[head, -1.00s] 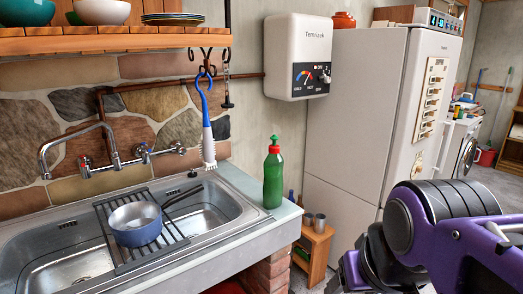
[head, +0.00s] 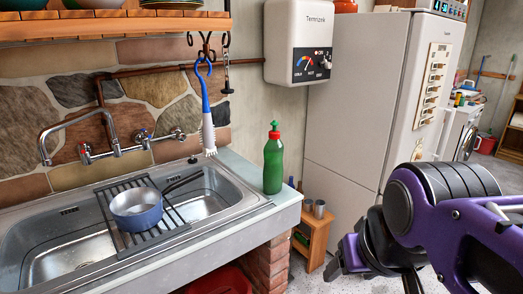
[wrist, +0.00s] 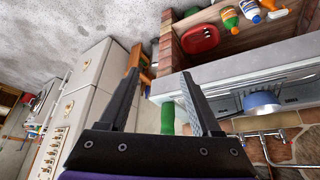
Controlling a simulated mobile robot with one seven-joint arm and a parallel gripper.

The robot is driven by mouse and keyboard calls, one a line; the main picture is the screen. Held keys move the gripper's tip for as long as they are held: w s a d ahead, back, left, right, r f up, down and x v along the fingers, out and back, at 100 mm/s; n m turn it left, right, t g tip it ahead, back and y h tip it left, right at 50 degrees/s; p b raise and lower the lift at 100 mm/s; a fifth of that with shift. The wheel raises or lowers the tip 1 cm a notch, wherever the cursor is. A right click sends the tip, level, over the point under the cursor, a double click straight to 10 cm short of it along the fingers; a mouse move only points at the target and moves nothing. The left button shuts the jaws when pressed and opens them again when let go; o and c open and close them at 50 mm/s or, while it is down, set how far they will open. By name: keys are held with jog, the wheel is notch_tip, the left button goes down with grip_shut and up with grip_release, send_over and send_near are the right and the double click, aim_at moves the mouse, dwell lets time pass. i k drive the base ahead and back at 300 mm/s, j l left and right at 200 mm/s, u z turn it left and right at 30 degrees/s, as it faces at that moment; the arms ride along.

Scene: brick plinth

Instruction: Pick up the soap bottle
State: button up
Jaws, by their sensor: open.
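The soap bottle (head: 273,165) is green with a red cap and green tip. It stands upright on the right end of the counter, beside the sink. In the wrist view the green bottle (wrist: 167,118) shows in the gap between my fingers, partly hidden by the gripper's base. My gripper (wrist: 160,74) is open, and nothing is held between the fingers. In the head view my arm is at the lower right, with its dark end low and to the right of the bottle, apart from it.
A blue pot (head: 136,210) sits on a rack over the sink (head: 75,262). A blue-handled brush (head: 206,110) hangs just left of the bottle. A small wooden stool (head: 317,240) with cups and a tall fridge (head: 365,110) stand to the right. A red basin (wrist: 201,39) is under the counter.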

aim_at(273, 149)
jog(key=i+l+u, duration=0.2)
jog(key=i+u, duration=0.15)
jog(key=i+l+u, duration=0.35)
jog(key=k+j, duration=0.05)
jog(key=j, duration=0.05)
